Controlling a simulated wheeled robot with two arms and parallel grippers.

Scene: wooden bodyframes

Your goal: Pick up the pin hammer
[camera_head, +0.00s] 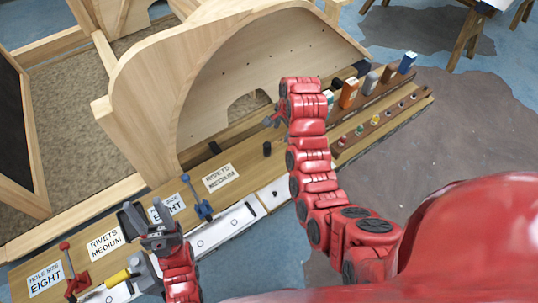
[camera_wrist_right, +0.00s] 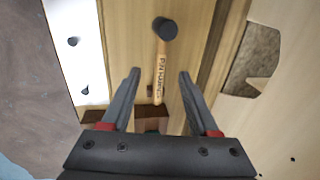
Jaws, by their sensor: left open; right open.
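The pin hammer (camera_wrist_right: 161,65) shows in the right wrist view, with a dark round head and a light wooden handle lettered with its name. My right gripper (camera_wrist_right: 160,75) is open, and the handle appears between its two fingers, with no finger seen touching it. In the head view a small dark upright piece (camera_head: 267,149) on the wooden ledge looks like the hammer's head; the handle is not clear there. My right gripper (camera_head: 274,116) is just above and beyond it, partly hidden by its arm. My left gripper (camera_head: 146,220) is open at the lower left, over the bench front.
A curved wooden frame (camera_head: 150,100) stands behind the ledge. A wooden rack (camera_head: 385,105) with bottles and boxes lies to the right. A white panel (camera_head: 273,193) lies in front.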

